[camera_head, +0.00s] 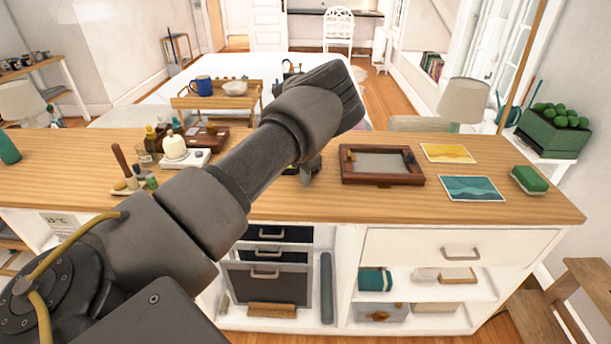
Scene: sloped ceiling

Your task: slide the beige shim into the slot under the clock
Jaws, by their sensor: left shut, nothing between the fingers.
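My left arm crosses the picture from the lower left and covers much of the middle of the wooden counter. My left gripper (307,174) points down at the counter, just left of the dark framed tray. It shows only in small part below the arm, shut and with nothing seen in it. I cannot make out the clock, its slot or the beige shim; the arm may hide them. My right gripper is not in view.
The framed tray (382,178), a yellow card (447,153), a teal card (471,189) and a green sponge-like block (529,179) lie on the right. A white bell-shaped thing (174,146) and small bottles stand left. The right front counter is clear.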

